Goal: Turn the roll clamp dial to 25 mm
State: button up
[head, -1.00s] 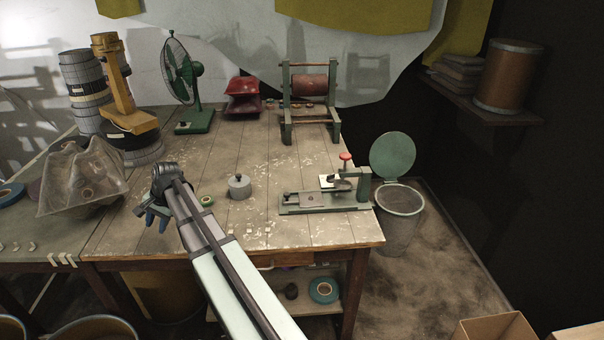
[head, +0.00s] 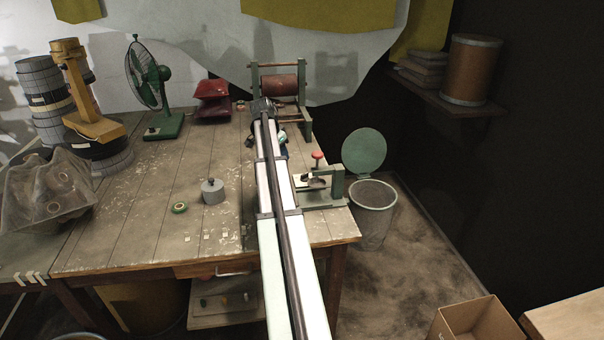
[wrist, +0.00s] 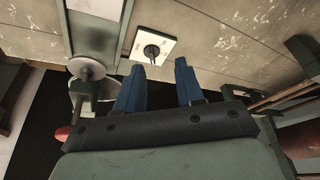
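The roll clamp (head: 325,198) is a green bench device with a red knob (head: 317,155) on a post, at the table's right side. My arm hides its left part in the head view. A white plate (head: 303,183) shows beside it. In the wrist view, the white plate (wrist: 136,38) carries a dark dial knob (wrist: 152,51) and small markings too blurred to read. My gripper (wrist: 158,68) has two blue fingers, apart and empty. In the picture their tips lie just below the knob, with no visible contact. The gripper is mostly hidden in the head view.
The clamp's metal parts (wrist: 88,68) stand close at the left in the wrist view. A roller stand (head: 307,118) is behind my arm. A grey weight (head: 212,191) and a small tape roll (head: 180,207) lie left. A bin (head: 373,200) stands beyond the right edge.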

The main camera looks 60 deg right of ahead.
aim_at(302, 175)
jog(key=shift+m+g, duration=0.3)
jog(key=s+d+f, duration=0.1)
jog(key=d+f, duration=0.1)
jog(key=f, duration=0.2)
jog(key=s+d+f, duration=0.1)
jog(key=d+f, duration=0.2)
jog(key=f, duration=0.1)
jog(key=s+d+f, duration=0.2)
jog(key=d+f, duration=0.1)
jog(key=shift+d+f, duration=0.15)
jog(key=shift+f, duration=0.25)
jog(key=shift+c, duration=0.5)
grip_shut()
